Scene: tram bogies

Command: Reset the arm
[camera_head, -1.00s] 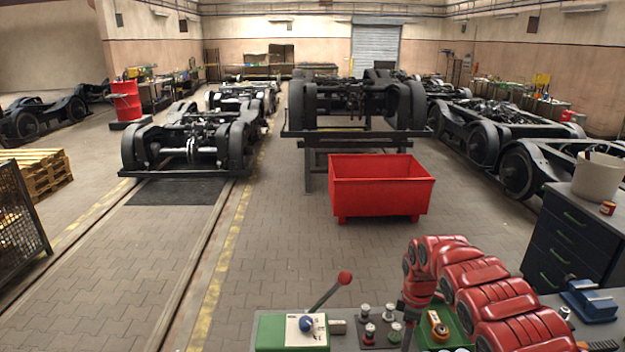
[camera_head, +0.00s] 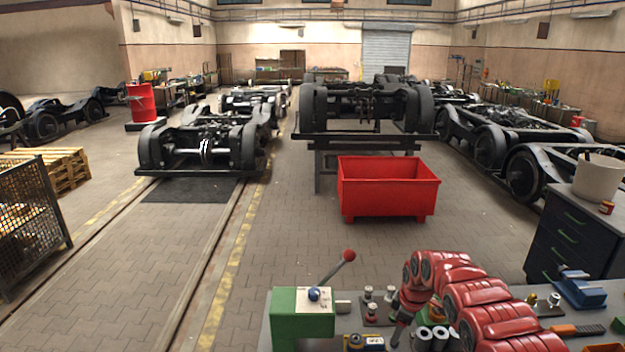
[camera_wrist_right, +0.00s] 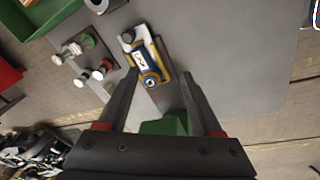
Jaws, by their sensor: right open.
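My right arm (camera_head: 470,295) is red and segmented and reaches over the grey workbench from the lower right in the head view. Its dark gripper (camera_head: 396,340) points down toward the bench, its tips hard to make out. In the right wrist view the right gripper (camera_wrist_right: 160,76) has its two dark fingers spread apart, with nothing held. A yellow and blue device (camera_wrist_right: 148,62) lies on the bench in line with the gap between the fingers. It also shows at the bottom edge of the head view (camera_head: 363,343). My left gripper is not in view.
A green box (camera_head: 303,325) with a red-knobbed lever (camera_head: 336,268) stands on the bench, beside several small knobbed fittings (camera_head: 378,306). A blue vise (camera_head: 580,290) is at right. Beyond are a red bin (camera_head: 388,190), bogies (camera_head: 365,105) and open floor at left.

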